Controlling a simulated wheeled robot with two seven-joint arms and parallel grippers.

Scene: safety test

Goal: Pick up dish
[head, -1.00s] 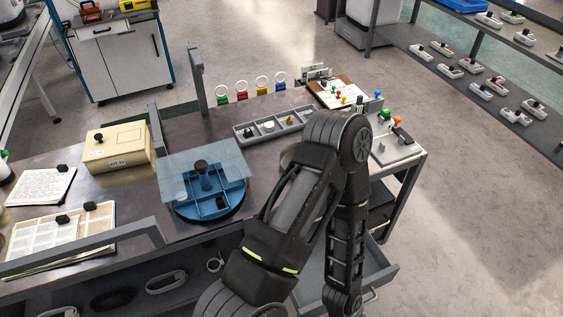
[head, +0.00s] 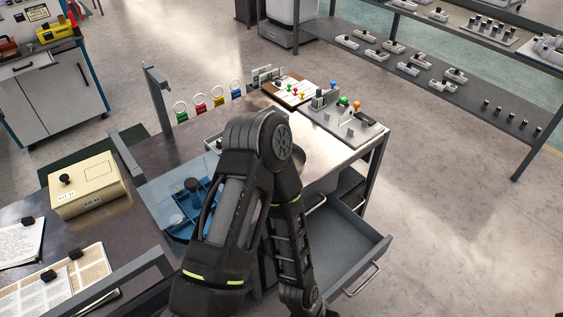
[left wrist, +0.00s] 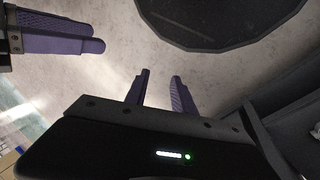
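No dish shows clearly in the head view. A pale rounded edge (head: 299,158) shows just right of my bent arm near the bench's right end; the arm hides most of it, so I cannot tell what it is. Neither gripper shows in the head view. In the left wrist view my left gripper (left wrist: 160,80) has two fingers apart with nothing between them, over bare floor. Two purple fingers (left wrist: 102,38), seemingly of my right gripper, enter at the upper left; their gap is unclear.
A blue compartment tray (head: 190,210) under a clear plate stands left of my arm. A beige box (head: 86,186) and papers (head: 78,280) lie farther left. A grey drawer (head: 355,250) stands open at the bench's right. Floor to the right is clear up to the shelves (head: 440,85).

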